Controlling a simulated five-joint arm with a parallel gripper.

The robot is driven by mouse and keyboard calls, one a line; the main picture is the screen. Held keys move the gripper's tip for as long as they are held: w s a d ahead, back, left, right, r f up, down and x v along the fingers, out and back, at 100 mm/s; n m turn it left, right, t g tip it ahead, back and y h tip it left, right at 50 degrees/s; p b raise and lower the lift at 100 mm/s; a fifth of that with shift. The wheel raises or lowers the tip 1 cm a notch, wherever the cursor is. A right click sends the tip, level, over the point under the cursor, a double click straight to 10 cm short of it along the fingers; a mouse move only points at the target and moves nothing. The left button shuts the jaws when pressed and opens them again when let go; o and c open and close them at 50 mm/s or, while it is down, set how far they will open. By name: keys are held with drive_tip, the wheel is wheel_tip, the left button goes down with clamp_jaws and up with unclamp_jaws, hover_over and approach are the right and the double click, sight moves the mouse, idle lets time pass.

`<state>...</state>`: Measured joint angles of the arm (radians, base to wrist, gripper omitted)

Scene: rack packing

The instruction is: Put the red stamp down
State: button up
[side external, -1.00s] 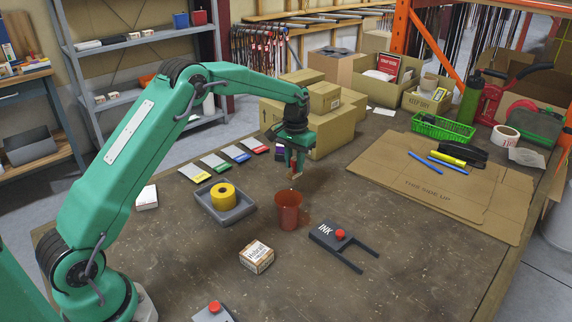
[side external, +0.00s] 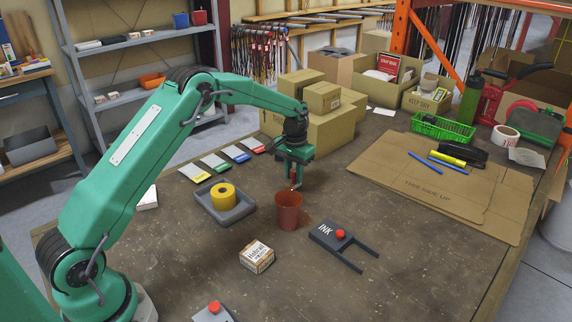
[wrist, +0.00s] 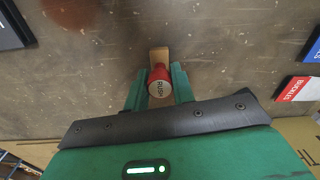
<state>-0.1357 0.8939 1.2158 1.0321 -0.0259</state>
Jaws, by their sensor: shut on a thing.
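My gripper (side external: 295,183) is shut on the red stamp (wrist: 158,82). In the wrist view the stamp has a round red knob with lettering that reads RUSH and a tan wooden block (wrist: 158,56) beyond it, between the green fingers. In the side view the gripper is low over the brown table (side external: 390,280), just behind the red-brown cup (side external: 288,210). The stamp is mostly hidden there by the fingers and cup. I cannot tell whether it touches the table.
A dark INK piece with two prongs and a red knob (side external: 340,234) lies right of the cup. A grey tray (side external: 242,213) with yellow tape stands left. A small box (side external: 257,257) lies in front. Colour-ended cards (side external: 231,154) and cartons (side external: 327,130) are behind.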

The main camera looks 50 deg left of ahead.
sight(294, 170)
drive_tip(key=shift+f, duration=0.1)
drive_tip(key=o, duration=1)
wheel_tip(294, 170, up, 12)
drive_tip(key=shift+r, duration=0.1)
idle(0.6)
